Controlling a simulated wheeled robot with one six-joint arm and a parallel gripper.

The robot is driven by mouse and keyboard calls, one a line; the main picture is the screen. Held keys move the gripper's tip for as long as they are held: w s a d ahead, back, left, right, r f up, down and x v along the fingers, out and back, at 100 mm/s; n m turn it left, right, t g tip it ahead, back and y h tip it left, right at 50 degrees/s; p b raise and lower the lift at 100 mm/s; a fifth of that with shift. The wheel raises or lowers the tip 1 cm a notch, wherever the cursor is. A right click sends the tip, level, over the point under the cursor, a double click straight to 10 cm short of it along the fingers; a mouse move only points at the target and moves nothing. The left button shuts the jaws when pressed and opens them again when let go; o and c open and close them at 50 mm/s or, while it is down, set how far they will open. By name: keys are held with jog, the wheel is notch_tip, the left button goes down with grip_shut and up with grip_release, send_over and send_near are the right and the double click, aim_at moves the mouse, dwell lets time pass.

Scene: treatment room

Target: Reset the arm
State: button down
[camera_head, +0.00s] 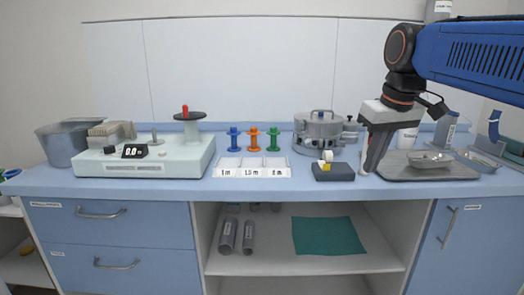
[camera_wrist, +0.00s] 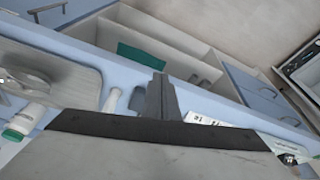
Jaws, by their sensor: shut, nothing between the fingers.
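My gripper (camera_head: 367,168) hangs from my blue arm at the right in the head view, pointing down over the counter. Its fingers are shut with nothing between them. It is between the dark tape dispenser and the grey tray with a metal bowl. In the wrist view the shut fingers (camera_wrist: 158,98) point toward the counter's front edge, with a small white object (camera_wrist: 112,100) beside them at the left. I cannot tell whether the fingers touch the counter.
The tape dispenser (camera_head: 332,172), labelled white tray (camera_head: 252,173), colored spools (camera_head: 254,138), metal pot (camera_head: 319,133) and pale machine (camera_head: 146,158) stand on the blue counter (camera_head: 285,187). The grey tray (camera_head: 399,171) is right of my gripper. An open shelf (camera_head: 270,264) holds a green cloth (camera_head: 328,236).

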jog(key=s+d+f+m, duration=0.1)
jog(key=s+f, duration=0.8)
jog(key=f, duration=0.3)
jog(key=s+d+f+m+t, duration=0.1)
jog(key=s+d+f+m, duration=0.1)
jog(key=s+f, duration=0.7)
notch_tip(320, 180, down, 4)
jog(key=shift+s+r+h, duration=0.15)
jog(key=shift+s+h, duration=0.25)
